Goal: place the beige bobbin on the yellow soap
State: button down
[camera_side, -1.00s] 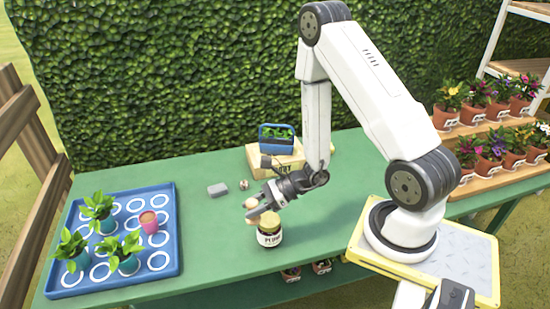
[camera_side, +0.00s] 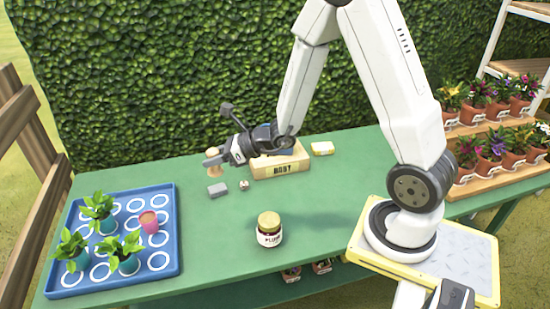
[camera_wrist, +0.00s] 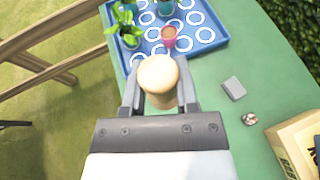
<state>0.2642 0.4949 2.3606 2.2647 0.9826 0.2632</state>
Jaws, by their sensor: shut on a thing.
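The beige bobbin (camera_side: 212,153) is held upright at the tip of my gripper (camera_side: 216,161), above the table's back edge in the side view. In the wrist view, the round pale top of the bobbin (camera_wrist: 158,74) sits between the two fingers of my gripper (camera_wrist: 160,92), which are shut on it. A small yellow block with a pale top, which looks like the yellow soap (camera_side: 322,148), lies on the green table behind the arm, right of the wooden box. My gripper is well to the left of it. The soap is not in the wrist view.
A lettered wooden box (camera_side: 279,165) stands between gripper and soap; my arm mostly hides the blue basket on it. A grey block (camera_side: 217,190), a small round item (camera_side: 244,185) and a gold-lidded jar (camera_side: 269,232) stand nearby. A blue plant tray (camera_side: 172,255) is at left.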

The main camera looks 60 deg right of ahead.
jog(key=shift+s+a+f+n+g+y, duration=0.5)
jog(key=shift+s+n+g+y, duration=0.15)
jog(key=shift+n+y, duration=0.2)
jog(key=s+d+f+n+g+y, duration=0.2)
jog(key=s+f+n+g+y, duration=0.35)
jog(key=s+n+g, duration=0.75)
jog(key=s+d+f+n+g+h, duration=0.4)
jog(key=s+d+n+g+h, duration=0.3)
jog(key=s+d+n+g, duration=0.3)
jog(key=s+d+n+h, duration=0.3)
jog(key=d+n+h, duration=0.75)
jog(key=d, duration=0.65)
jog(key=w+d+r+n+t+h, duration=0.1)
jog(key=w+d+n+t+h, duration=0.2)
jog(key=d+n+t+h, duration=0.2)
jog(key=w+d+r+n+t+h, duration=0.1)
jog(key=w+d+n+t+h, duration=0.3)
jog(key=d, duration=0.6)
jog(key=shift+d+n+t+h, duration=0.4)
jog(key=shift+n+t, duration=0.25)
jog(key=shift+n, duration=0.65)
